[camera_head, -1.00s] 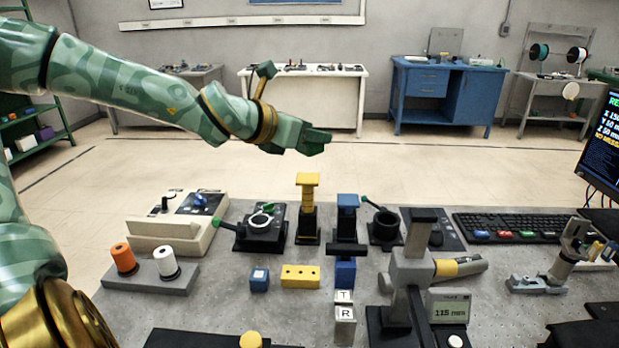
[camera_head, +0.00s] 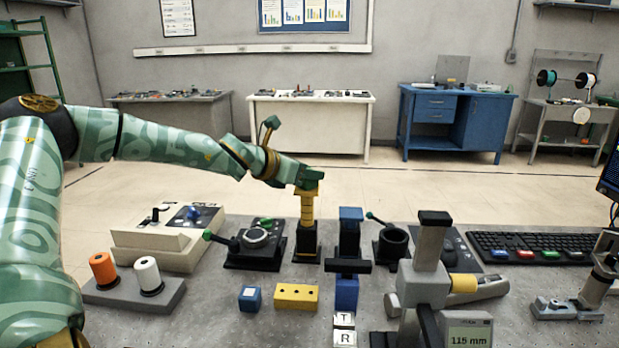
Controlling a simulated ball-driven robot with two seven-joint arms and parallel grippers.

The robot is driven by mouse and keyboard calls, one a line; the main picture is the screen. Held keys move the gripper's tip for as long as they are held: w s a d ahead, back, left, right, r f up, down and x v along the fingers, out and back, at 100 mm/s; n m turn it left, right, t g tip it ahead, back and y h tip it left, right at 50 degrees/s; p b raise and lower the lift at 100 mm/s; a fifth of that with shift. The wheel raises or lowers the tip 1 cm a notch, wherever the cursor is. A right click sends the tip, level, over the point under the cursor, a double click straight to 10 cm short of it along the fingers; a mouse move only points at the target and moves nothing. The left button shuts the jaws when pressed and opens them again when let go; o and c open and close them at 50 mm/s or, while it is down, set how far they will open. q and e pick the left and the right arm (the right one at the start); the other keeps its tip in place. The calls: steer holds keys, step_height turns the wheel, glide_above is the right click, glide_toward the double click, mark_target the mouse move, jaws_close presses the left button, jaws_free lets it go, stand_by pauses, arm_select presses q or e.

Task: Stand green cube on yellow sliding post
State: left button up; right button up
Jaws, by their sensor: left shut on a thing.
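The yellow sliding post (camera_head: 307,209) stands upright in a black base behind the middle of the bench. My left gripper (camera_head: 309,180) is at the top of this post, reaching in from the left. It is shut on the green cube (camera_head: 312,177), which is hard to separate from the green fingers. The cube is right over or against the post's cap; I cannot tell whether they touch. My right gripper is out of view.
A blue post (camera_head: 349,230) stands just right of the yellow one. A black device with a round dial (camera_head: 256,238) is to the left. A yellow block (camera_head: 296,296) and blue cube (camera_head: 250,297) lie in front. A grey gauge stand (camera_head: 425,280) rises at right.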

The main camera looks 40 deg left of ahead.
arm_select(q)
steer(key=shift+s+r, duration=0.1)
steer(key=o, duration=1)
steer(key=shift+f, duration=0.2)
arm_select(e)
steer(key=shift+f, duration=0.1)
arm_select(q)
steer(key=shift+r, duration=0.15)
steer(key=shift+s+r+p, duration=0.15)
steer(key=shift+r+p, duration=0.15)
steer(key=shift+p, duration=0.05)
steer(key=d+p+v, duration=0.1)
steer(key=p+v, duration=0.7)
steer(key=v, duration=0.3)
steer(key=shift+s+a, duration=0.3)
steer(key=shift+a, duration=0.15)
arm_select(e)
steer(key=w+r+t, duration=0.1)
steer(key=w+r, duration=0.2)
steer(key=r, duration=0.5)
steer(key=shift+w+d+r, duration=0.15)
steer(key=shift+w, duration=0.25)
arm_select(q)
steer(key=shift+f, duration=0.15)
